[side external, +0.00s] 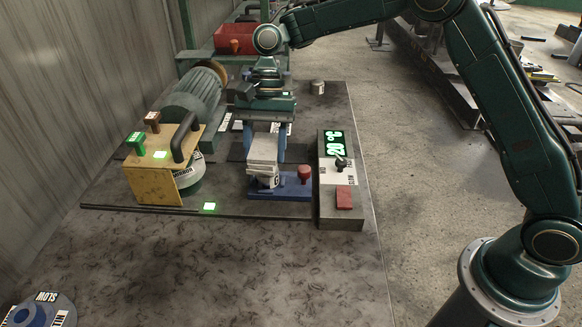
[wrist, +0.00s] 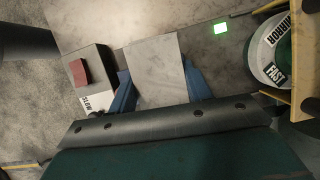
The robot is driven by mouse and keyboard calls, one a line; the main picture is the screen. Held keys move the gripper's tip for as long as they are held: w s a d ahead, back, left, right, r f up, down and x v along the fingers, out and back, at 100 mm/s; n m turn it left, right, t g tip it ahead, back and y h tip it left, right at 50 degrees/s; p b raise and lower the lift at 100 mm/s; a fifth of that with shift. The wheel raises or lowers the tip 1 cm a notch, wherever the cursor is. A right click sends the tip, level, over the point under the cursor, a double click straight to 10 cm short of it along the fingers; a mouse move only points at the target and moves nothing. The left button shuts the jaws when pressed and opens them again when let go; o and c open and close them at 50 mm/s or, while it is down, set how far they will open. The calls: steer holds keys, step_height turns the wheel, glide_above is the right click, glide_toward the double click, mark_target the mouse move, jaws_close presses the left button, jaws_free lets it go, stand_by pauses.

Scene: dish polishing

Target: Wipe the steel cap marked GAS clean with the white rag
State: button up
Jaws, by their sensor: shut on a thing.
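My gripper (side external: 264,150) points down over the blue fixture (side external: 292,190) and is shut on a pale folded cloth, the white rag (side external: 262,148). The rag also shows between the blue fingers in the wrist view (wrist: 155,68). Directly beneath the rag is a small grey steel piece (side external: 263,181) with a partly hidden label, apparently the cap in the fixture. I cannot read the whole word. The rag's lower edge is at or just above this piece; I cannot tell whether they touch. The wrist view hides the cap behind the rag.
A control box (side external: 343,198) showing 20 °C stands right of the fixture. A motor (side external: 192,95) and a wooden-panelled wheel guard (side external: 152,180) stand left. A small metal cylinder (side external: 318,87) and a red bin (side external: 236,38) are behind.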

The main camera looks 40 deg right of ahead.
step_height(320, 180, down, 2)
steer(key=shift+f, duration=0.25)
steer(key=shift+w+f, duration=0.15)
steer(key=shift+f, duration=0.1)
steer(key=shift+w+d+f, duration=0.15)
steer(key=shift+w+d, duration=0.25)
steer(key=shift+w, duration=0.2)
steer(key=shift+w+d, duration=0.35)
steer(key=shift+d, duration=0.3)
steer(key=shift+s+a, duration=0.9)
steer(key=shift+a, duration=0.2)
steer(key=shift+w+d, duration=0.4)
steer(key=shift+d, duration=0.25)
steer(key=shift+w+d, duration=0.35)
steer(key=shift+w, duration=0.3)
steer(key=shift+s+a, duration=1)
steer(key=shift+s, duration=0.3)
steer(key=shift+r, duration=4.1)
